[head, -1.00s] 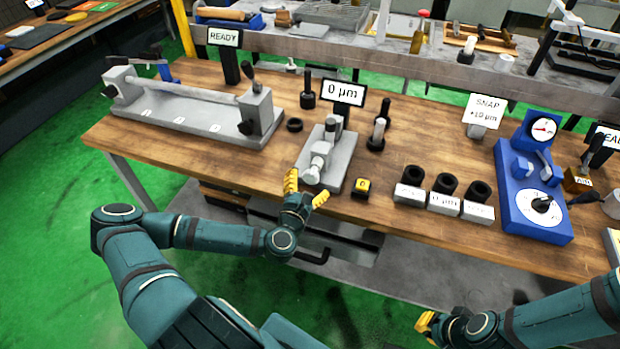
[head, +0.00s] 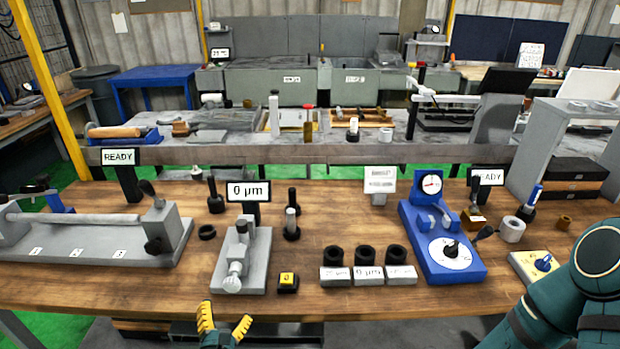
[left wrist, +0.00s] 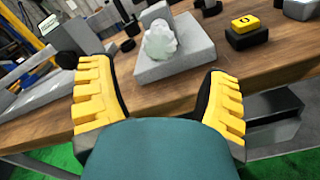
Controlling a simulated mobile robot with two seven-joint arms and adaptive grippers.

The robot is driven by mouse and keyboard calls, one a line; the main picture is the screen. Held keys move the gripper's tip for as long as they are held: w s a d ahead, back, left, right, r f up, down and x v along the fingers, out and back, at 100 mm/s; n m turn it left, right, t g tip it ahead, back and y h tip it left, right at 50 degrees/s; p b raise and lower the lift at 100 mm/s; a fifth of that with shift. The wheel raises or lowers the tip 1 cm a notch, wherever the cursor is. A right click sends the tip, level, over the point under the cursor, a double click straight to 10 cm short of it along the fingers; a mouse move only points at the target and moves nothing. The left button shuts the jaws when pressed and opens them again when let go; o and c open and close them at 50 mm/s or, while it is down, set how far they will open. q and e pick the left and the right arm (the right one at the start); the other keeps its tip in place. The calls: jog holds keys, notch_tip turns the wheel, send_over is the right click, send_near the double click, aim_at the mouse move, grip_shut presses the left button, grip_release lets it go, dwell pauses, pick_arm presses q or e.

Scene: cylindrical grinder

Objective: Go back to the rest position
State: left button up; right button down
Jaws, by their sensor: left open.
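My left gripper (head: 224,325) is open and empty at the front edge of the wooden bench (head: 330,215), in front of the grey gauge block with a silver knob (head: 240,262). In the left wrist view its two yellow fingers (left wrist: 157,105) stand wide apart, with the grey gauge (left wrist: 175,48) beyond them and nothing between them. My right arm (head: 575,290) shows at the lower right of the head view; its gripper is out of the picture.
A small black block with a yellow top (head: 288,281) and several black rings on labelled blocks (head: 366,272) line the bench front. A blue dial device (head: 440,245) stands right of them. A long grey bench fixture (head: 95,240) lies at the left.

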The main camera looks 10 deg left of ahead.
pick_arm(q)
jog(key=d+f+m+g+h, duration=0.5)
jog(key=d+m+h, duration=0.5)
jog(key=d, duration=0.5)
jog(key=s+d+f+m+g+y, duration=0.1)
jog(key=s+m+g, duration=0.3)
jog(key=m, duration=0.6)
jog(key=s+d+f+m+g+y, duration=0.1)
jog(key=s+d+f+m+g, duration=0.3)
jog(key=m, duration=0.6)
jog(key=g, duration=0.2)
jog(key=shift+s+f+g, duration=0.3)
jog(key=shift+f+g, duration=0.05)
jog(key=shift+g, duration=0.05)
